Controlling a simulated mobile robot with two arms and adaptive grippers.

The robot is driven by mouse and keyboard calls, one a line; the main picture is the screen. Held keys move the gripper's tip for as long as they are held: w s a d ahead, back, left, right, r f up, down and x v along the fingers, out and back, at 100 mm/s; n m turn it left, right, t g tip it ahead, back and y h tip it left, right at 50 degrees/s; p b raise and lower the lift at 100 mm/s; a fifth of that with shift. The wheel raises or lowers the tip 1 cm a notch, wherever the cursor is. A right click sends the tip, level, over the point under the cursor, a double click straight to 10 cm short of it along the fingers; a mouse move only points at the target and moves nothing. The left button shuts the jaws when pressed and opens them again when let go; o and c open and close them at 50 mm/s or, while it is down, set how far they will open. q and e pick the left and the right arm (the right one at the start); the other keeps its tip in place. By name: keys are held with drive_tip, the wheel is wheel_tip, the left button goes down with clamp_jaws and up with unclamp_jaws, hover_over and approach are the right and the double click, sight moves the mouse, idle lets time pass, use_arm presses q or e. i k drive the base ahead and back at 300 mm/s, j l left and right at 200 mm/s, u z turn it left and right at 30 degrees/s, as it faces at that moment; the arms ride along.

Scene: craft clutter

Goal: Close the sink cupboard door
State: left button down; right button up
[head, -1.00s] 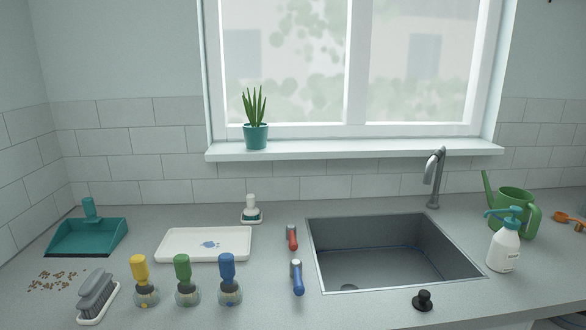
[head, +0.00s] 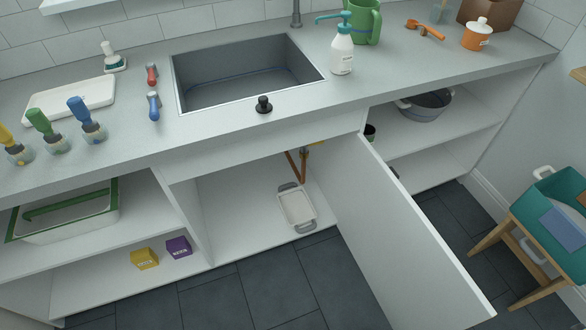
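The white sink cupboard door (head: 405,235) stands wide open below the counter. It is hinged at the right side of the sink cupboard and swings out toward me over the floor. Inside the cupboard are a copper-coloured pipe (head: 297,165) and a white tray with grey handles (head: 297,207) on the cupboard floor. The sink (head: 245,75) is set in the counter above. Neither of my grippers shows in the head view.
Open shelves on the left hold a green-rimmed tub (head: 65,220), a yellow box (head: 145,258) and a purple box (head: 179,248). A grey basin (head: 428,106) is on the right shelf. A wooden stand with a teal bin (head: 555,205) stands at the right. Dark floor tiles are clear in front.

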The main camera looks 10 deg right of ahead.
sight(419, 283)
drive_tip(key=k+l+z, duration=0.1)
drive_tip(key=z, duration=1.25)
